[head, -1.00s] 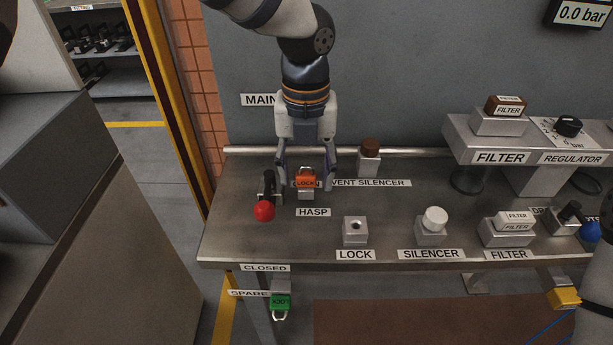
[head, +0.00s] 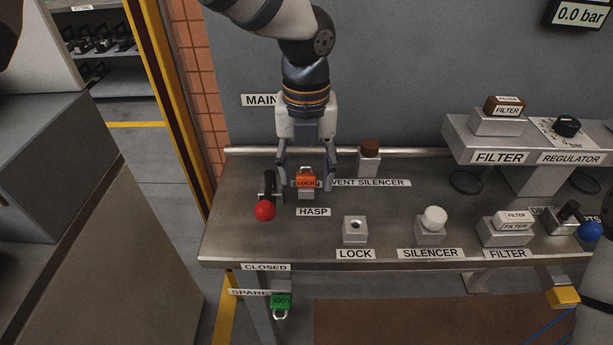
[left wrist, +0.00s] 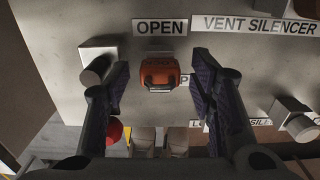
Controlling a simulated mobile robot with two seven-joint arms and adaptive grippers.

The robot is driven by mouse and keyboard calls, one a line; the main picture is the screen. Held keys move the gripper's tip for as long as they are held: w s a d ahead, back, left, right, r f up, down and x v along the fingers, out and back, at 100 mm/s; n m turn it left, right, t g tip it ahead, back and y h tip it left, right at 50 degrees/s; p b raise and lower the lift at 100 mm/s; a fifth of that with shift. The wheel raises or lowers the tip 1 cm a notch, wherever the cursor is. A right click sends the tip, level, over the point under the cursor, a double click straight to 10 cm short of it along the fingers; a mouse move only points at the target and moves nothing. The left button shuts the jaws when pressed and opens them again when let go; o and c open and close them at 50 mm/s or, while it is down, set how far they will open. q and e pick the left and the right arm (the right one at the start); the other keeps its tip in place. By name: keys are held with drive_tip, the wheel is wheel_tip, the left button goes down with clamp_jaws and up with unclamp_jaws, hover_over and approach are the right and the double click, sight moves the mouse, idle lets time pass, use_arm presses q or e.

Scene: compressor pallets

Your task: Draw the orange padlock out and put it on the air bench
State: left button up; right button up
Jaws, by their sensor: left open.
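The orange padlock (head: 306,179) sits upright on the small metal hasp block (head: 306,194) behind the HASP label, on the bench. My left gripper (head: 306,186) points down at it with its fingers open, one on each side. In the left wrist view the padlock (left wrist: 160,74) lies between the spread fingers (left wrist: 160,90), with a gap on both sides and its shackle toward the camera. The air bench (head: 385,218) is the grey metal top around it. My right gripper is not in view.
A valve handle with a red knob (head: 265,210) stands close left of the padlock. The brown vent silencer (head: 370,147) stands behind right. The LOCK block (head: 355,231), white silencer (head: 434,219) and filter (head: 514,221) line the front. A green padlock (head: 281,303) hangs below the bench edge.

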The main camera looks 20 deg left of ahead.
sight(306, 166)
use_arm(q)
clamp_jaws()
drive_tip(key=shift+r+p, duration=0.45)
drive_tip(key=shift+r, duration=2.6)
